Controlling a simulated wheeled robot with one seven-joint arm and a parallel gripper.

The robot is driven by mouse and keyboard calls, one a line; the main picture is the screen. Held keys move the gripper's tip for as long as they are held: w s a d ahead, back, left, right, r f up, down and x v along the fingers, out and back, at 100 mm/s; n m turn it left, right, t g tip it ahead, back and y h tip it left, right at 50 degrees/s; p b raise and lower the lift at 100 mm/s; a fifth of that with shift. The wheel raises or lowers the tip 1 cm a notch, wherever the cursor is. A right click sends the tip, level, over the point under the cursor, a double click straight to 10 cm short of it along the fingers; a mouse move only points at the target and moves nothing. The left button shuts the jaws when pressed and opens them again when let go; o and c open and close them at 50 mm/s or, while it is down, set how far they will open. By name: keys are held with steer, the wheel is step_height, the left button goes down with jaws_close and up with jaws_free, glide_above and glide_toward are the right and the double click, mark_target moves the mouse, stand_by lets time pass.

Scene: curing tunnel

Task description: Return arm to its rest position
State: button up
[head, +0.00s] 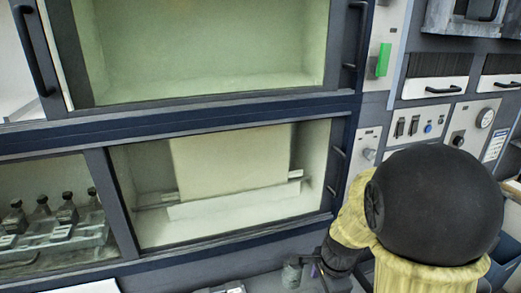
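My arm, with a large black rounded joint and yellow covering, fills the lower right of the head view. A dark part at its lower left seems to be the end with my gripper (318,268), small and partly cut off by the bottom edge. I cannot make out its fingers clearly or whether they hold anything. It is low in front of the cabinet, below the lower window's right corner.
An upper chamber (210,45) and a lower chamber (240,190) with a pale panel stand ahead. Several bottles (68,208) stand behind glass at left. A control panel (430,122) with switches and a gauge (485,118) is at right, close behind my arm. A green handle (383,60) is above.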

steer(key=s+r+n+t, duration=0.1)
steer(key=s+n, duration=0.5)
steer(key=n, duration=0.9)
steer(key=shift+r+h+b, duration=0.3)
steer(key=shift+r+b, duration=0.1)
